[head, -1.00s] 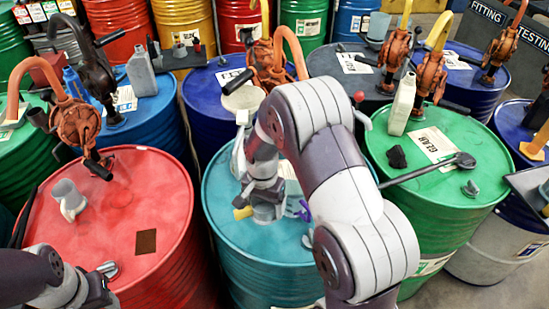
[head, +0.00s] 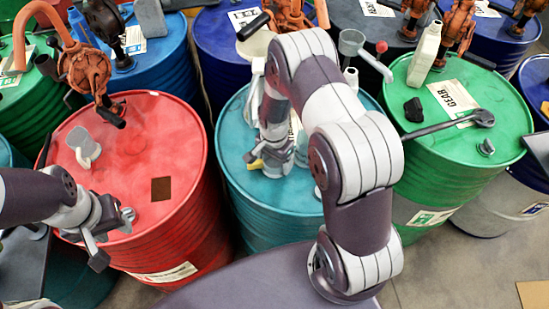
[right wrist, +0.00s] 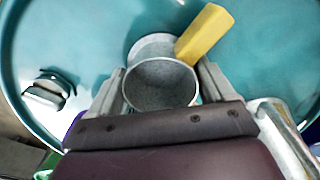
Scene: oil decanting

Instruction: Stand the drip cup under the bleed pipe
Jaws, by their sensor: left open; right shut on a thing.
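The drip cup (right wrist: 160,88) looks like a grey, open-topped cup in the right wrist view. My right gripper (right wrist: 162,80) is shut on it, one finger on each side. Behind it are a second grey round rim and a yellow block-like piece (right wrist: 205,32); I cannot tell whether the rim is part of the cup. In the head view the right gripper (head: 273,150) is low over the teal drum (head: 240,190), and my arm hides much of it. I cannot make out the bleed pipe for sure. My left gripper (head: 112,236) is open and empty by the red drum's near left edge.
The green drum (head: 430,150) on the right holds a pale bottle (head: 424,55) and a dark-handled tool (head: 455,122). More drums crowd the back.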

